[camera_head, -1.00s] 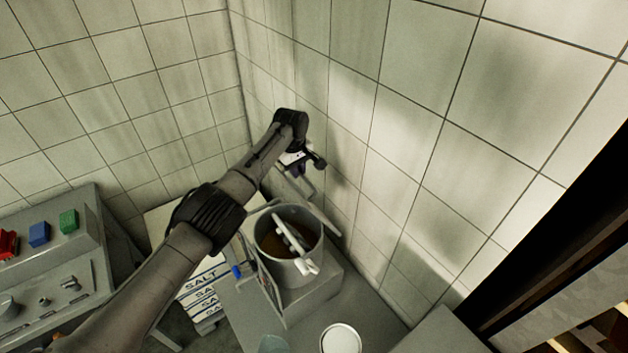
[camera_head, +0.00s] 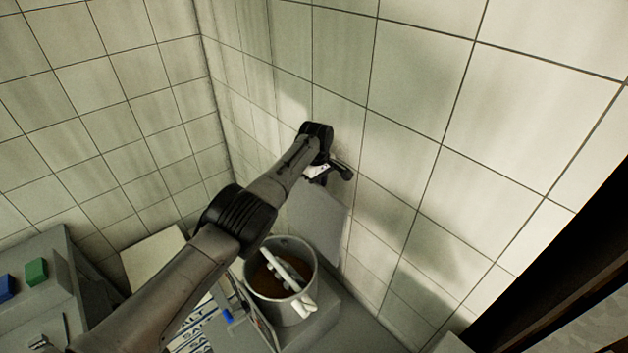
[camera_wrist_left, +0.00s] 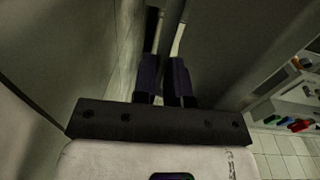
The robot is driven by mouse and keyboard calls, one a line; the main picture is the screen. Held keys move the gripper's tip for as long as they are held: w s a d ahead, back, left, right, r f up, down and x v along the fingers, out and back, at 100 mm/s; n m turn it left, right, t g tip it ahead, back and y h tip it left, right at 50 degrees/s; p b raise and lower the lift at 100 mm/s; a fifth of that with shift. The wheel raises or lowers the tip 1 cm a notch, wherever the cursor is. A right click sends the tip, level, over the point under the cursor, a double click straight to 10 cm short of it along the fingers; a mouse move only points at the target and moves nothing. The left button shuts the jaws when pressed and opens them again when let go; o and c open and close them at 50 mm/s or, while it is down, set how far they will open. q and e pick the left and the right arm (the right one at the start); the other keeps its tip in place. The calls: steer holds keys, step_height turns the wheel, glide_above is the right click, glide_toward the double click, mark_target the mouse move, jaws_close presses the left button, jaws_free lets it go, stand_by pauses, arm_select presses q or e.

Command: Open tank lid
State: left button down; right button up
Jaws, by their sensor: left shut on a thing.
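My left gripper (camera_head: 322,178) is high beside the tiled wall in the head view, at the end of my arm. In the left wrist view its two dark fingers (camera_wrist_left: 165,85) are shut on a thin bar, the handle (camera_wrist_left: 169,30). A flat grey panel, seemingly the tank lid (camera_head: 318,222), stands steeply tilted just below the gripper, close to the wall. A grey surface, probably the same lid, fills the right of the wrist view. My arm hides much of what lies below, and I cannot make out the tank opening. My right gripper is not in view.
A metal pot (camera_head: 300,308) with brown contents and a white tool across it stands on a grey block below the lid. Salt bags (camera_head: 200,335) lie under my arm.

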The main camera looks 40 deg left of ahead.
arm_select(q)
steer(key=shift+d+f, duration=0.1)
steer(key=shift+f, duration=0.8)
steer(key=c, duration=1.6)
jaws_free()
steer(key=o, duration=0.4)
steer(key=shift+w+r, duration=0.15)
steer(key=shift+w, duration=0.05)
steer(key=shift+o, duration=0.2)
steer(key=shift+r, duration=0.35)
steer(key=r+p, duration=0.2)
steer(key=shift+d+r, duration=0.2)
steer(key=shift+r, duration=0.1)
step_height(320, 180, up, 12)
steer(key=b, duration=0.1)
steer(key=shift+s+a+b, duration=0.35)
steer(key=shift+a+b, duration=0.05)
steer(key=shift+a, duration=0.05)
